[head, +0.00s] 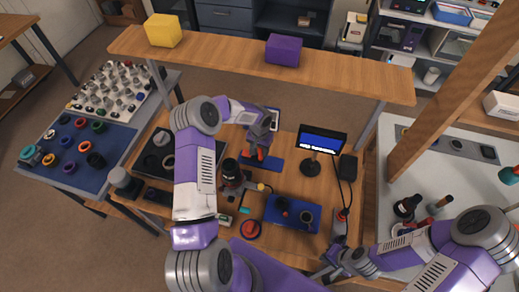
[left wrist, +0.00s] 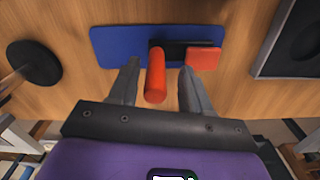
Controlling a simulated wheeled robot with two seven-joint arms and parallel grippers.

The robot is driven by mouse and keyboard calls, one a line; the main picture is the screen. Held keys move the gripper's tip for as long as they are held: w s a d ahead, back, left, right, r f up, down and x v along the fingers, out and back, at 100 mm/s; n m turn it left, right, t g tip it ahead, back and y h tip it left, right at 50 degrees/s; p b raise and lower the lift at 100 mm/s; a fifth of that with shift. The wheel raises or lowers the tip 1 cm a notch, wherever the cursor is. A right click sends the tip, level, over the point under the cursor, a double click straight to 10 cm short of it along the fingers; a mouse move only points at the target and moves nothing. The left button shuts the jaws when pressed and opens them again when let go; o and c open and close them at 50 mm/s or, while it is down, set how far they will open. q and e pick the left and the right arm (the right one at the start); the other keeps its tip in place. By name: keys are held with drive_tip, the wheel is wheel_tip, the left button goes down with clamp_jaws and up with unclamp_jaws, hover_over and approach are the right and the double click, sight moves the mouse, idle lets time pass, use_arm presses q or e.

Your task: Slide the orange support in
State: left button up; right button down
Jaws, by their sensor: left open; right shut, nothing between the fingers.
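In the left wrist view, an orange-red cylinder (left wrist: 156,76) lies between the two fingers of my open left gripper (left wrist: 156,88), with gaps on both sides. Beyond it are a black piece (left wrist: 186,49) and a flat orange-red block (left wrist: 203,59), on or over a blue mat (left wrist: 112,46). I cannot tell which orange part is the support. In the head view my left gripper (head: 258,147) is above this blue mat (head: 270,166), partly hiding the orange parts. My right gripper (head: 322,275) is shut and empty at the front of the bench.
A small monitor (head: 321,140) on a round base stands right of the left gripper. A second blue mat (head: 299,226) holds dark round parts, with a red disc (head: 250,229) to its left. A wooden shelf (head: 225,62) spans the back, carrying yellow and purple boxes.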

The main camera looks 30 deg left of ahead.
use_arm(q)
wheel_tip(320, 180, up, 7)
drive_tip(key=shift+r, duration=0.2)
idle(0.4)
